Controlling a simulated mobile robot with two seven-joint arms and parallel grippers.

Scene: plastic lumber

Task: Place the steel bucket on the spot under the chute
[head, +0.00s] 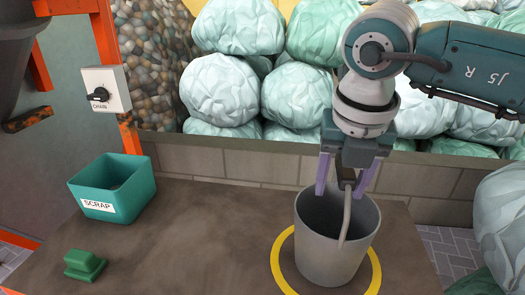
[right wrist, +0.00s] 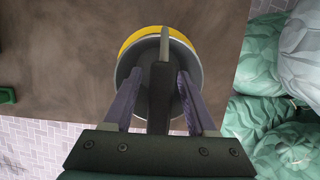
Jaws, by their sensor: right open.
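The grey steel bucket (head: 325,250) stands upright on the brown tabletop, inside a yellow ring (head: 276,268) marked there. The right wrist view shows part of the ring (right wrist: 150,33) past the bucket's rim. The bucket's handle (head: 346,217) is raised and leans across its mouth. My right gripper (head: 345,186) is open above the bucket's far rim, with its two purple fingers on either side of the handle's top. I cannot tell whether a finger touches the handle or rim. My left gripper is out of view. No chute is clearly seen over the ring.
A teal SCRAP bin (head: 112,199) and a small green block (head: 85,264) are on the left of the table. A switch box (head: 103,94) is on the orange post. Wrapped bales (head: 297,93) are piled behind the low wall. The table's middle is clear.

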